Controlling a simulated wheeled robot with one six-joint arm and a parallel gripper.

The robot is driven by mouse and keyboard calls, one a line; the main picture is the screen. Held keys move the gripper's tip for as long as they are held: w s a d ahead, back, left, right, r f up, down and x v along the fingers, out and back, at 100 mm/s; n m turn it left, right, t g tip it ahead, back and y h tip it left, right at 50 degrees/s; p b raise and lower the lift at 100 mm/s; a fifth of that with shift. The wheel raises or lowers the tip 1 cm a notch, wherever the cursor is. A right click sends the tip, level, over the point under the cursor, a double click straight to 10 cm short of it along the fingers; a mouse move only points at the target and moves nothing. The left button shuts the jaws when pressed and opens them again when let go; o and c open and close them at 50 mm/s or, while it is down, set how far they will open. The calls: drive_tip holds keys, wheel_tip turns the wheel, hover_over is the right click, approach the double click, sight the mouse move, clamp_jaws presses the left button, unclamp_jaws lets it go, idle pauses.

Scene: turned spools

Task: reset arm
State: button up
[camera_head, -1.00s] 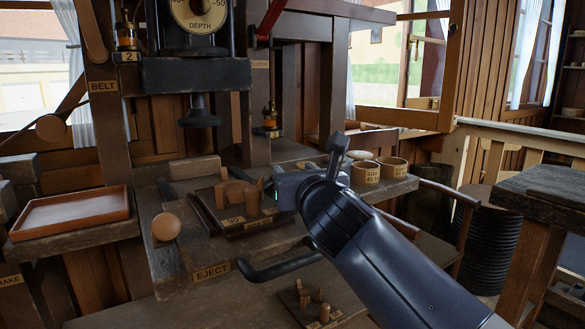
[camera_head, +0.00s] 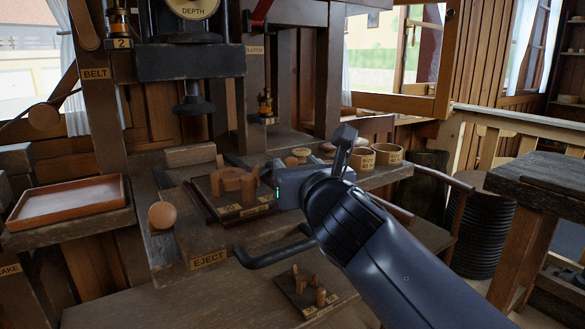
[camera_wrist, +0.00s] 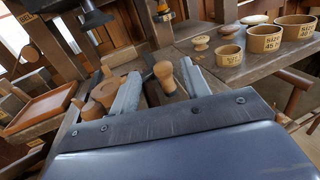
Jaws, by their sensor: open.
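My gripper (camera_head: 280,190) is at the end of my arm, over the right side of a dark board (camera_head: 204,203) of wooden pieces in the head view. Its fingers are hard to make out there. In the wrist view my gripper (camera_wrist: 161,72) has its two grey fingers apart. A round-topped wooden peg (camera_wrist: 164,76) shows between them in the picture; I see no contact. Wooden pieces (camera_wrist: 106,90) lie to the left of the left finger.
Round containers (camera_head: 388,153) marked SIZE stand on the bench at the right. A tray (camera_head: 68,203) is at the left, near a round wooden knob (camera_head: 162,215). A black handle (camera_head: 275,255) and a small peg block (camera_head: 304,295) lie below my gripper.

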sight(292, 162)
drive_tip(key=b+x, duration=0.1)
drive_tip(key=x, duration=0.5)
drive_tip(key=shift+w+f, duration=0.15)
drive_tip(key=shift+w, duration=0.15)
drive_tip(key=shift+p, duration=0.4)
drive_tip(key=shift+s+b, duration=0.15)
drive_tip(key=shift+b, duration=0.25)
drive_tip(key=v, duration=0.2)
drive_tip(key=p+v, duration=0.1)
drive_tip(key=v, duration=0.4)
drive_tip(key=shift+r, duration=0.25)
drive_tip(key=shift+f, duration=0.2)
drive_tip(key=x, duration=0.7)
drive_tip(key=shift+w+r, duration=0.2)
drive_tip(key=shift+w, duration=0.05)
drive_tip(key=shift+d+y+p, duration=0.1)
drive_tip(key=shift+y+p, duration=0.2)
drive_tip(key=shift+p, duration=0.65)
